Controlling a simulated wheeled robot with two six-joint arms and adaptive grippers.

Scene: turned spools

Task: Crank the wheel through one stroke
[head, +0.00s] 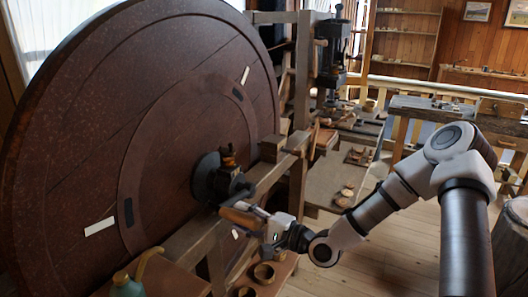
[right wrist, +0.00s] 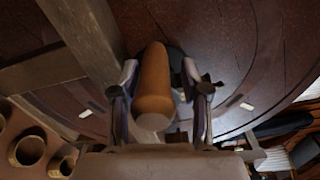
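A large dark red wheel (head: 90,150) stands upright on the left of the head view, with white marks on its face. A brown wooden crank handle (head: 240,217) sticks out near its hub (head: 210,178). My right gripper (head: 262,217) is at the handle's outer end. In the right wrist view the handle (right wrist: 153,90) lies between the two fingers of my right gripper (right wrist: 159,80). The fingers are open, with gaps showing on both sides of the handle. My left gripper is not in view.
A wooden frame beam (head: 265,180) runs beside the hub. Small turned cups (head: 264,272) stand below my right gripper, and a green bottle (head: 126,285) stands at the lower left. A workbench (head: 440,112) is at the back right. The floor between is clear.

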